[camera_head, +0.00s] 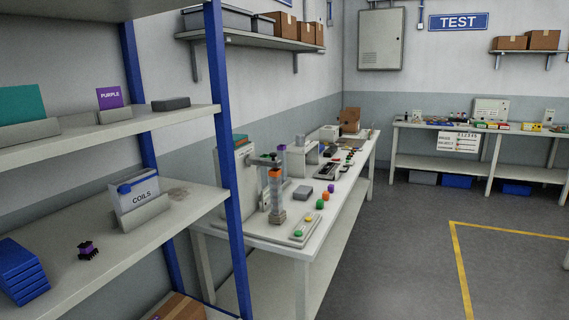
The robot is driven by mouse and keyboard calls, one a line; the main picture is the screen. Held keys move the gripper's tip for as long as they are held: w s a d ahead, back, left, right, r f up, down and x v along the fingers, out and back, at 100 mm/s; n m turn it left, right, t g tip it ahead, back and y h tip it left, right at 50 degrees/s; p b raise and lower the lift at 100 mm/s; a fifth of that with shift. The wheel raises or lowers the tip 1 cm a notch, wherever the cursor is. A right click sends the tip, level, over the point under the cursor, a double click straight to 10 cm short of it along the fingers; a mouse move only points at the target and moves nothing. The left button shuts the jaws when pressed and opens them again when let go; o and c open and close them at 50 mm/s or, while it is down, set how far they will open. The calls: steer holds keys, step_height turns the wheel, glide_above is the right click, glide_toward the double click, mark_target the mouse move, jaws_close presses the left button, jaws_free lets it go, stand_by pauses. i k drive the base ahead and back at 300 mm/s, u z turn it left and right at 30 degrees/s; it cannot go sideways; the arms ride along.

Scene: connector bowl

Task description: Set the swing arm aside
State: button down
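On the long white workbench (272,232) stands a small fixture with a grey upright. A dark horizontal arm (264,161) reaches out near its top; it may be the swing arm, but it is too small and far off to be sure. An orange-topped grey column (276,198) stands just in front of it, and a purple-topped piece (282,162) rises behind. Whether the arm touches either one I cannot tell. My gripper is not in view.
A shelf rack with a blue post (225,150) stands close on the left, holding a COILS bin (139,196), a purple-black connector (88,250) and blue trays (22,270). A TEST bench (450,127) stands at the back. The grey floor (400,260) at right is clear.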

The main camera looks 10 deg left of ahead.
mark_target(264, 162)
steer(key=u, duration=0.1)
steer(key=i, duration=3.3)
steer(key=u, duration=0.15)
